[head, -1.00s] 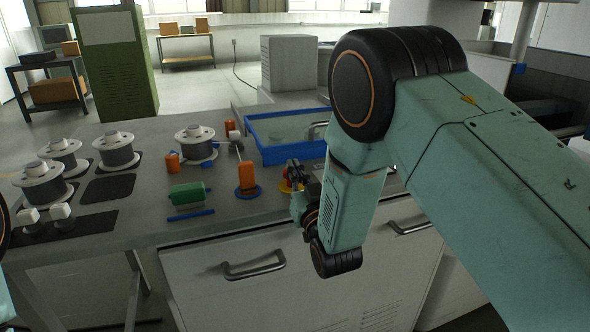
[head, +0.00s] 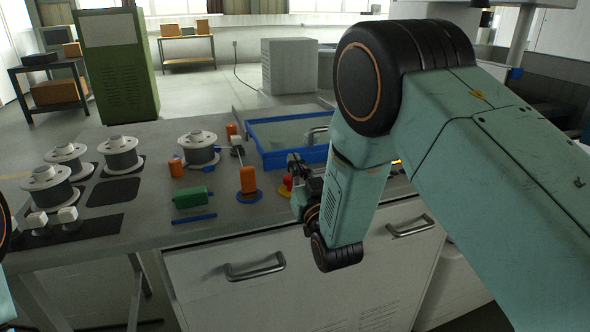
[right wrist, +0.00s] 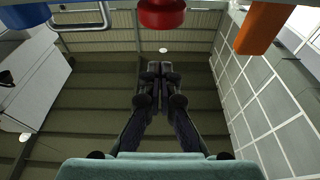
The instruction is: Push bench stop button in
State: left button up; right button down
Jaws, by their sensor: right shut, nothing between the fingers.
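The bench stop button is a red mushroom-shaped cap (head: 287,181) on a yellow base, near the front edge of the grey bench, partly hidden behind my right gripper in the head view. In the right wrist view the red button (right wrist: 161,14) is at the top edge, beyond the fingertips and cut off by the frame. My right gripper (head: 294,159) is shut and empty, just beside the button in the head view. Its closed fingers (right wrist: 160,68) point towards the button side in the right wrist view; I cannot tell whether they touch it. My left gripper is out of view.
An orange upright piece on a blue base (head: 248,181) stands left of the button. A blue-rimmed tray (head: 283,160) lies behind it. A green block (head: 190,198) and several wire spools (head: 121,154) are farther left. Drawer handles (head: 255,268) stick out in front.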

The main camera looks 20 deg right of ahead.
jog(key=v, duration=0.8)
jog(key=shift+s+f, duration=0.2)
jog(key=shift+s, duration=0.1)
